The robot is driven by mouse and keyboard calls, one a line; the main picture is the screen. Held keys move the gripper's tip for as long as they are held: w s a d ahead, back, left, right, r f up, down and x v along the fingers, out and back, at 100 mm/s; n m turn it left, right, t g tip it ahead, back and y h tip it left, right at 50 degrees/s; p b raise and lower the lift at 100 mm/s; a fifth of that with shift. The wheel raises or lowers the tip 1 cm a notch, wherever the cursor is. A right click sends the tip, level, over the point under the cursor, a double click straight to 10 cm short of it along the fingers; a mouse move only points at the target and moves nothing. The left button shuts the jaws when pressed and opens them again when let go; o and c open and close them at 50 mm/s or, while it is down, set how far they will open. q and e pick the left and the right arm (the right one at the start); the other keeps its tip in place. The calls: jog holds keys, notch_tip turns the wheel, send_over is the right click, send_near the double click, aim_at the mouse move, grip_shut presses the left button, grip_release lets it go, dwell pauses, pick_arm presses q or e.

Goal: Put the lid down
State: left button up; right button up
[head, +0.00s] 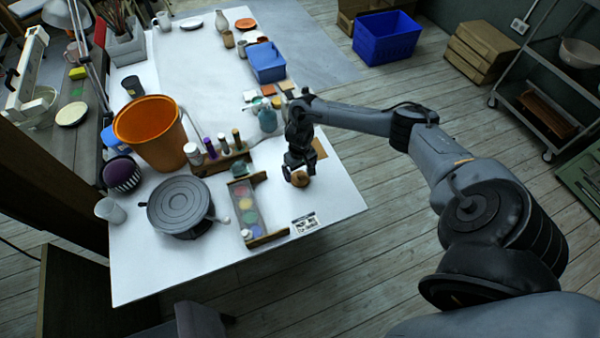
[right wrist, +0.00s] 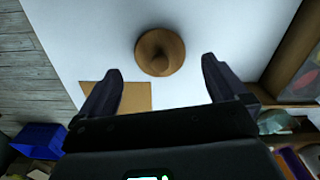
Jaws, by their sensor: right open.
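The lid is a round brown wooden-looking piece with a central knob (right wrist: 160,52). In the right wrist view it rests on the white tabletop, just beyond and between my fingertips. It also shows in the head view (head: 300,179), right below my right gripper (head: 297,165). My right gripper is open in the right wrist view (right wrist: 158,80), one finger to each side of the lid's line, apart from it. My left gripper is not in view.
A flat tan square (right wrist: 125,95) lies on the white table (head: 330,195) beside the lid. A paint palette tray (head: 247,208), a grey turntable (head: 180,205) and an orange bucket (head: 152,133) stand to the left. The table's right edge is close by.

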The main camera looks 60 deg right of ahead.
aim_at(300, 175)
notch_tip(300, 175, up, 8)
jog(key=p, duration=0.2)
dwell(0.6)
